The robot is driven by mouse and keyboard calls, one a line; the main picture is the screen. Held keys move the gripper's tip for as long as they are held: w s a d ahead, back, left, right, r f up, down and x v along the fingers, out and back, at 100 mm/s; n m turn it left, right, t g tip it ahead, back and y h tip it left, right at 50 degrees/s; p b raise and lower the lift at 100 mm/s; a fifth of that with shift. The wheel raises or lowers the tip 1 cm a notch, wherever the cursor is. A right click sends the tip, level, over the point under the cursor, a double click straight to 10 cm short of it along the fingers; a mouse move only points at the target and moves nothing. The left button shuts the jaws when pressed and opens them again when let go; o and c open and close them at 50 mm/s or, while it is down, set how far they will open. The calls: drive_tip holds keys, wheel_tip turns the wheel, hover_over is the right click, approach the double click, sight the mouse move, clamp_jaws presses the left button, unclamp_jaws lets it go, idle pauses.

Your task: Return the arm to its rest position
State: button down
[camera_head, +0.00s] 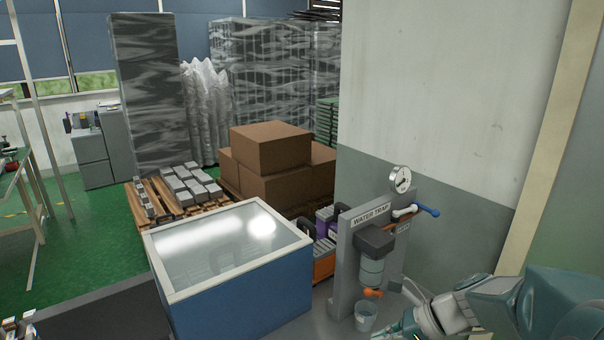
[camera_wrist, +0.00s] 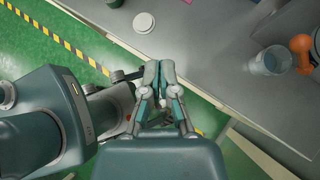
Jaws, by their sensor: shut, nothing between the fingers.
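My gripper (camera_wrist: 159,75) shows in the middle of the wrist view. Its two fingers are together, with nothing between them. They are over the edge of a grey surface (camera_wrist: 205,90), above the green floor. In the head view my arm (camera_head: 500,300) enters from the lower right. The fingertips are hard to make out there, near the bottom edge.
A water trap unit (camera_head: 362,255) with a gauge and blue-handled valve stands by the wall. A clear cup (camera_head: 366,316) is under its orange knob. A blue box (camera_head: 240,300) with a glass top is left. Cardboard boxes (camera_head: 270,150) stand behind.

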drive_tip(key=s+r+n+t+h, duration=0.1)
drive_tip(key=s+r+n+h, duration=0.3)
drive_tip(key=s+n, duration=0.3)
drive_tip(key=s+r+n+t+h, duration=0.2)
drive_tip(key=s+n+h, duration=0.3)
drive_tip(key=n, duration=1)
drive_tip(key=s+d+r, duration=0.1)
drive_tip(key=s, duration=0.2)
drive_tip(key=shift+r, duration=0.4)
drive_tip(key=shift+a, duration=0.1)
drive_tip(key=shift+w, duration=0.15)
